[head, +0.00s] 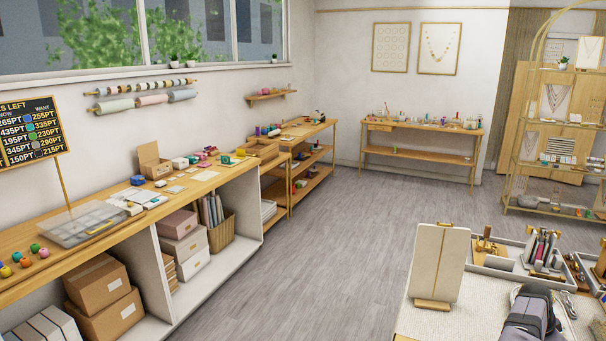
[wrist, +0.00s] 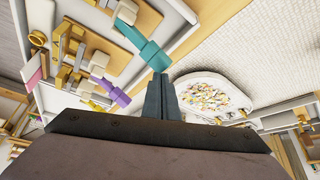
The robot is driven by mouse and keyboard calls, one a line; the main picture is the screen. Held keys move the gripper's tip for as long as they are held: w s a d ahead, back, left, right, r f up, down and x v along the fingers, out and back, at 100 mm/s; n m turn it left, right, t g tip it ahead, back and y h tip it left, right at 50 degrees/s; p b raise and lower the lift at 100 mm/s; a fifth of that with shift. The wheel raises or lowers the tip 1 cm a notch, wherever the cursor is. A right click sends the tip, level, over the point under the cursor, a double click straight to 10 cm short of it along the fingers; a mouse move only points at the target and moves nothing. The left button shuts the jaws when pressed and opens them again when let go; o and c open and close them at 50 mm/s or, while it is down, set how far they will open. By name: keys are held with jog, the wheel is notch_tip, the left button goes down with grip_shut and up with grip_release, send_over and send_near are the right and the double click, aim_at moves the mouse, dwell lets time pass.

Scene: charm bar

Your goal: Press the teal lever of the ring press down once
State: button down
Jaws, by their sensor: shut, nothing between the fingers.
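My gripper (wrist: 161,77) is shut and empty. Its fingertips show right at the lever's blocky end; I cannot tell whether they touch it or are only above it. A purple lever (wrist: 113,92) and a yellow one (wrist: 96,104) lie to the left, beside wooden and brass press parts (wrist: 72,62). In the head view the teal lever cannot be made out.
A white tray of small colored beads (wrist: 213,97) lies right of my fingers on a pale textured mat (wrist: 240,40). In the head view an upright cream display board (head: 438,262) stands left of a grey tray (head: 492,262) with tools.

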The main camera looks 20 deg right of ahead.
jog(key=shift+s+a+r+p, duration=0.1)
jog(key=shift+r+p, duration=0.25)
jog(key=shift+r, duration=0.85)
jog(key=shift+s+a+r+p, duration=0.1)
jog(key=shift+r+p, duration=0.25)
jog(key=shift+r, duration=0.8)
jog(key=shift+r, duration=0.1)
notch_tip(320, 180, up, 5)
jog(key=p, duration=0.4)
